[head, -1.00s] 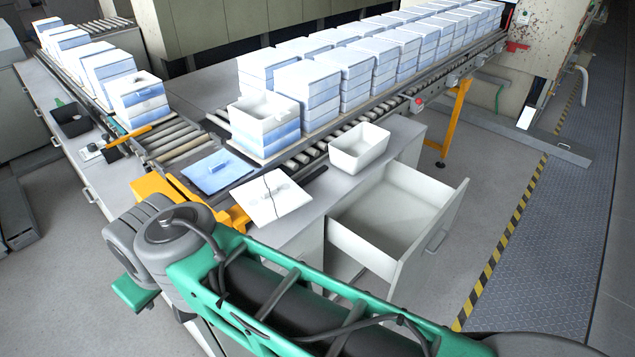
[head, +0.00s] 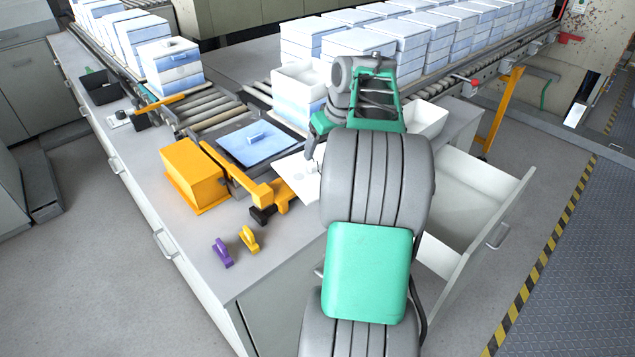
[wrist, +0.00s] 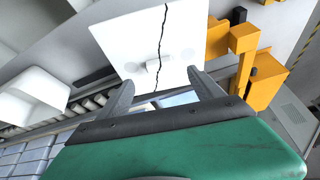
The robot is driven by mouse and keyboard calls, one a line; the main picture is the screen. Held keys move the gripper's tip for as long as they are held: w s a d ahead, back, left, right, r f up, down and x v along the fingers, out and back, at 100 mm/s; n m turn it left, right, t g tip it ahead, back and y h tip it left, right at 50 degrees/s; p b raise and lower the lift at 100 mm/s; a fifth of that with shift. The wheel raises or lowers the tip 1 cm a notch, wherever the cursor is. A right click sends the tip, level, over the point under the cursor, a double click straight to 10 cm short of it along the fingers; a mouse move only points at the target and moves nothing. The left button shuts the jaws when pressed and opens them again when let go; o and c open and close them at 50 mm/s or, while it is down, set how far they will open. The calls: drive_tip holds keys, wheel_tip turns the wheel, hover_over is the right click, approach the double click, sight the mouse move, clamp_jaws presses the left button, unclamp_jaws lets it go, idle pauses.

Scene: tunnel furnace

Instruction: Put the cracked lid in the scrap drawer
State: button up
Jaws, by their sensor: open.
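The cracked lid (head: 290,176) is a white square plate on the counter, partly hidden behind my arm in the head view. In the wrist view the cracked lid (wrist: 125,45) shows a dark jagged crack across it and a small raised handle in the middle. My gripper (wrist: 160,78) is open, its two fingers apart on either side of the handle as seen there, with nothing held. I cannot tell whether they touch the lid. An open white drawer (head: 500,222) stands out from the counter at the right, its inside partly hidden by my arm.
A blue lid (head: 258,143) lies beside the cracked lid, near a yellow fixture (head: 193,174). A white bin (head: 426,118) stands behind my arm. Purple (head: 222,252) and yellow (head: 249,239) clips lie on the counter front. Stacked boxes (head: 365,47) fill the conveyor behind.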

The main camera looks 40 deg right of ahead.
sight(318, 162)
drive_tip(key=p+x, duration=0.1)
drive_tip(key=x, duration=0.6)
drive_tip(key=shift+w+f+p, duration=0.1)
drive_tip(key=shift+w+p, duration=0.2)
drive_tip(key=shift+c, duration=0.5)
clamp_jaws()
drive_tip(key=shift+d, duration=0.1)
